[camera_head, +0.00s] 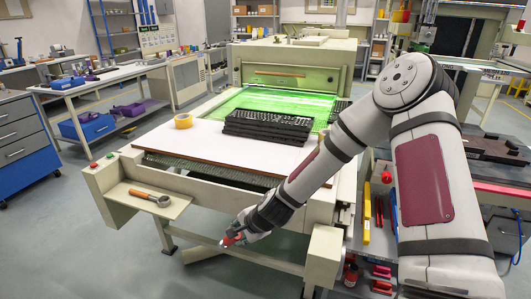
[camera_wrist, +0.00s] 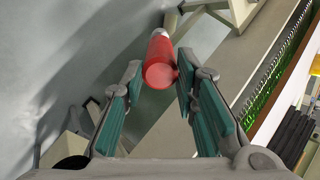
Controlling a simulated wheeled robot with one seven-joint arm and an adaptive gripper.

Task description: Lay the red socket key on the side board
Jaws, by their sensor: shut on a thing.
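My gripper (camera_head: 236,236) is low in front of the cream machine in the head view, to the right of the side board and below its level. It is shut on the red socket key (camera_wrist: 158,66). In the wrist view the key sits between the fingertips of my gripper (camera_wrist: 159,70), its red round end towards the camera and a grey metal end pointing away. In the head view only a small red part of the key (camera_head: 229,241) shows. The side board (camera_head: 172,210) is a small beige shelf at the machine's front left.
A wooden-handled tool (camera_head: 150,196) lies on the side board, with bare room around it. A white table top (camera_head: 205,150) above holds a yellow tape roll (camera_head: 183,121) and a stack of black keyboards (camera_head: 268,127). A beige lower bar (camera_head: 265,258) runs near my gripper.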

